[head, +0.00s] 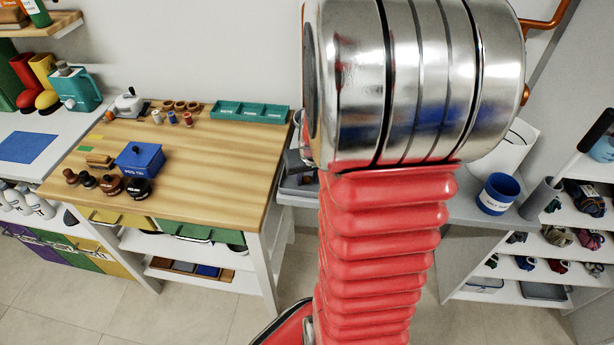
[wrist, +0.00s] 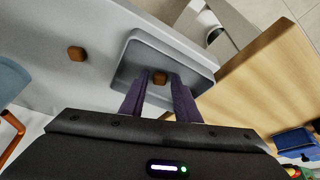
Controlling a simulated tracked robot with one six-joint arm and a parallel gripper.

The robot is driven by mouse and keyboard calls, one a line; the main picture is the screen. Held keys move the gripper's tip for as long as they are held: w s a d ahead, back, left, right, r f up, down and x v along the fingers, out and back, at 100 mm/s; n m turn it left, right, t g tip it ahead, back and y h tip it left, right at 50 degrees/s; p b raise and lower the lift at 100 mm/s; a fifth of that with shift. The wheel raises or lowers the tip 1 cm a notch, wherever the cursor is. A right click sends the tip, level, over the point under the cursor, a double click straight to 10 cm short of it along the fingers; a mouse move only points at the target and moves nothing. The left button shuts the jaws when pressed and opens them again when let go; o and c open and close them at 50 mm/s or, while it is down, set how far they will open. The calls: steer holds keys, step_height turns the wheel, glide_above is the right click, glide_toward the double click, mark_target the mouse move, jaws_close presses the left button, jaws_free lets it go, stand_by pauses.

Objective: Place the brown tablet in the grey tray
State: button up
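Another brown tablet-like piece (wrist: 76,53) lies on the grey counter left of the tray. My gripper (wrist: 158,84) has two dark purple fingers, spread apart over the tray's near side. In the head view my own arm hides the gripper and both brown pieces.
The wooden table (head: 215,190) stands beside the tray, with a blue box (head: 140,160), dark knobs and a teal divided tray (head: 250,112) on it. A blue mug (head: 497,195) stands on the counter at right. The grey counter (wrist: 50,80) is mostly clear left of the tray.

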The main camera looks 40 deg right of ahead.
steer(key=shift+o, duration=0.5)
steer(key=shift+r, duration=0.15)
steer(key=shift+v, duration=0.9)
steer(key=v, duration=1)
steer(key=shift+a, duration=0.15)
steer(key=s+a+r+n, duration=0.1)
steer(key=a+r+n, duration=0.1)
steer(key=a, duration=0.6)
steer(key=s+a+r+n+t+y, duration=0.1)
steer(key=s+a+r+n, duration=0.1)
steer(key=a, duration=0.6)
steer(key=s+a+r+n+y, duration=0.1)
steer(key=s+a+r+n, duration=0.1)
steer(key=a, duration=0.7)
steer(key=shift+r+t, duration=0.4)
steer(key=shift+r, duration=0.15)
